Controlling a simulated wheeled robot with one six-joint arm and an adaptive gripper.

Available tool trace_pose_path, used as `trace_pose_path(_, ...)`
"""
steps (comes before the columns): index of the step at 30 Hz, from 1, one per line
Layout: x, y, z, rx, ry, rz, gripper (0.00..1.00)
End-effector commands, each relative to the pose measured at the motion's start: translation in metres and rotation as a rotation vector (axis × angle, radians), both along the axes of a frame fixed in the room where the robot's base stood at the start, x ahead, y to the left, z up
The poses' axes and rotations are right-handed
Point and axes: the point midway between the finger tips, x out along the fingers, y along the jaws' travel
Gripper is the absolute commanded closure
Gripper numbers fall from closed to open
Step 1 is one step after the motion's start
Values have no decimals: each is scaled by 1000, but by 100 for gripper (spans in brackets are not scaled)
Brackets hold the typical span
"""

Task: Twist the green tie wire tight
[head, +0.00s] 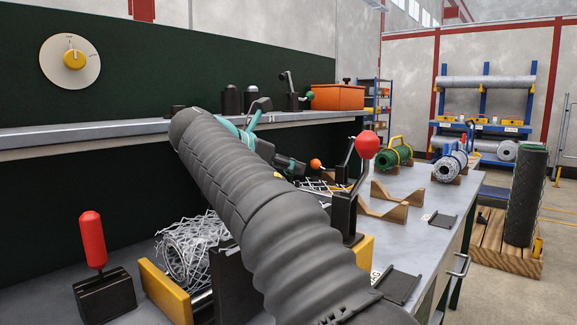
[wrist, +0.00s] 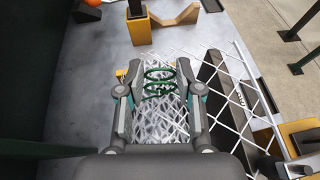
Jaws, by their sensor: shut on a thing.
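The green tie wire (wrist: 159,74) shows in the wrist view as two dark green loops, one beyond the other. My gripper (wrist: 159,68) has its fingertips on either side of the loops and is shut on the tie wire. The silver mesh roll (wrist: 158,122) lies below and between the fingers. I cannot tell how closely the loops sit on the roll. In the head view my gripper (head: 296,166) is partly hidden behind my grey ribbed arm, and the green tie wire cannot be seen there.
White lattice mesh (wrist: 215,83) spreads right of the gripper. A black-and-yellow post (wrist: 139,30) stands beyond it. A red-knobbed lever (head: 366,145) and wooden cradles (head: 398,200) stand on the bench. A green roll (head: 394,157) lies farther back. A red-handled lever (head: 92,240) stands at left.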

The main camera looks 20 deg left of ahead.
Motion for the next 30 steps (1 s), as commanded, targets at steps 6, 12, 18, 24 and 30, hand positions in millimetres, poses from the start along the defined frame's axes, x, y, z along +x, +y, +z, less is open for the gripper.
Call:
trace_pose_path(6, 1, 1, -1, 0, 2, -59, 100)
trace_pose_path(12, 0, 1, -1, 0, 1, -81, 100)
trace_pose_path(18, 0, 1, -1, -1, 2, -85, 100)
trace_pose_path(24, 0, 1, -1, -1, 3, -84, 100)
trace_pose_path(30, 0, 1, -1, -1, 2, -84, 40)
